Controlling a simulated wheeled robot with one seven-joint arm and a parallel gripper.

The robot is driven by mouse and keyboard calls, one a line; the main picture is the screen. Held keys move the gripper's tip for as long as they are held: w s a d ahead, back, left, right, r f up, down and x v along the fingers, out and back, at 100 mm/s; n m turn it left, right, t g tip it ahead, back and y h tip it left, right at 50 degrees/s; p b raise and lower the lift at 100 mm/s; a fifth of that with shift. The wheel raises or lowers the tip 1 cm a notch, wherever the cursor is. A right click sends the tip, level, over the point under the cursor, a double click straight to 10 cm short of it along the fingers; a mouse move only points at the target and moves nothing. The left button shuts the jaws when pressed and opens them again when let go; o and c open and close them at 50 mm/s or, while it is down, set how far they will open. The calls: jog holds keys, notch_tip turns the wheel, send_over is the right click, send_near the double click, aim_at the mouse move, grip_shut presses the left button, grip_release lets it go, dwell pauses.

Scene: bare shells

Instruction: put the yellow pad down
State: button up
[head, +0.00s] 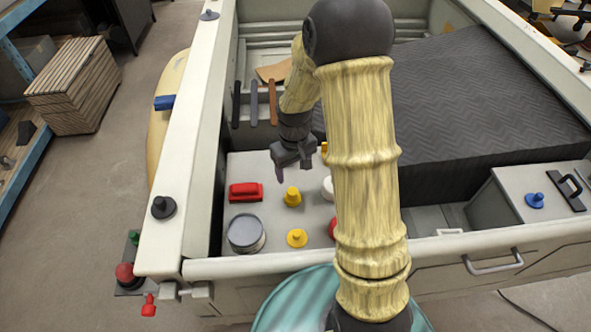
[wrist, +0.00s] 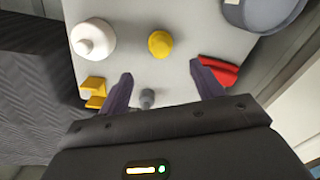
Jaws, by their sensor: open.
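My gripper (head: 292,167) is open and empty above the pale tray-like counter (head: 270,165); its two fingers also show apart in the wrist view (wrist: 161,76). A yellow knob-topped piece (head: 292,196) stands on the counter just in front of the gripper, and in the wrist view (wrist: 160,44) it lies beyond the fingertips, touching neither. A second yellow round piece (head: 297,238) sits nearer the counter's front edge. A yellow bracket-like piece (wrist: 93,92) is beside the gripper. I cannot tell which of these is the pad. A small grey knob (wrist: 147,98) shows between the fingers.
A red block (head: 245,192) and a round grey tin (head: 246,233) stand on the left. A white round piece (wrist: 93,38) is on the other side. A large dark ribbed cover (head: 480,100) rises at the right. The shell's pale wall (head: 195,130) edges the left.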

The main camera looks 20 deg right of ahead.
jog(key=s+r+m+t, duration=0.2)
jog(key=s+r+m, duration=0.1)
jog(key=s+r, duration=0.6)
jog(key=s, duration=0.4)
jog(key=shift+r+t, duration=0.3)
jog(key=shift+r, duration=0.05)
jog(key=shift+a, duration=0.1)
jog(key=shift+f+b, duration=0.4)
dwell(0.3)
